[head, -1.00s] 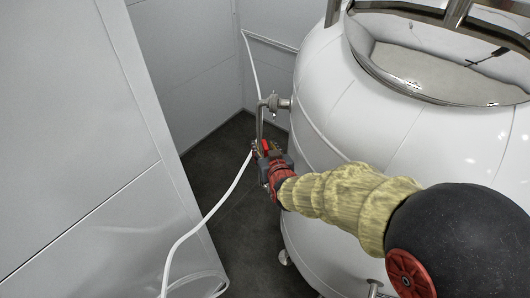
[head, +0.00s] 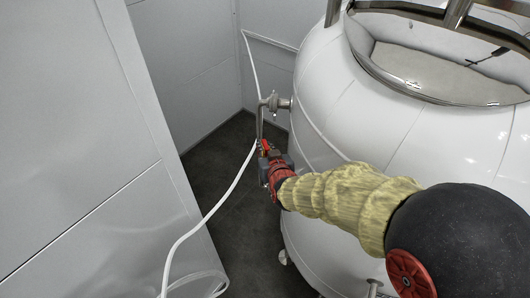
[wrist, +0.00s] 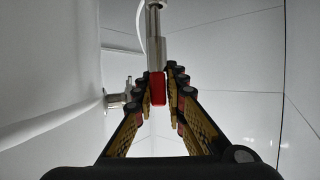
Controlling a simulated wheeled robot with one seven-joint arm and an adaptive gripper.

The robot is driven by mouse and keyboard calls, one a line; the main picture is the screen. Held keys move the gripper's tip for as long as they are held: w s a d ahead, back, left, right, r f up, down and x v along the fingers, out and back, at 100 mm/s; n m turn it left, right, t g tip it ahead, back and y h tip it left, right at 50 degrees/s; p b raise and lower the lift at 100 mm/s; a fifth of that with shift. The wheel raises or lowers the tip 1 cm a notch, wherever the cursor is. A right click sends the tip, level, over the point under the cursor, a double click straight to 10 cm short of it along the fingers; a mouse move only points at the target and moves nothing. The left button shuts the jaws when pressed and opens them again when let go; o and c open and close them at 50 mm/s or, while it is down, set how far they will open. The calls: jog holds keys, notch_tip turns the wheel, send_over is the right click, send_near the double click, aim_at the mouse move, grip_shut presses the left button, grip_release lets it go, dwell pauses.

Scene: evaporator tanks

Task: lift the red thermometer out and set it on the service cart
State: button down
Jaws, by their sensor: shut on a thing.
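The red thermometer (wrist: 157,88) shows as a red block at the lower end of a metal fitting (wrist: 155,55) in the wrist view. My gripper (wrist: 160,78) has its fingers on both sides of the red block and is shut on it. In the head view, my gripper (head: 264,153) is at the lower end of the bent metal pipe (head: 260,122) beside the tank, with a little red (head: 266,145) showing at its tips. The rest of the thermometer is hidden. I see no service cart in these views.
The big white tank (head: 400,130) stands close to the right of my gripper, with a pipe stub and clamp (head: 274,102) on its side. A white hose (head: 215,205) hangs just left of the gripper. Grey wall panels (head: 80,120) bound the left. Dark floor (head: 245,240) lies below.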

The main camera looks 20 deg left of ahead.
notch_tip(320, 180, up, 10)
jog(key=shift+r, duration=0.1)
dwell(0.5)
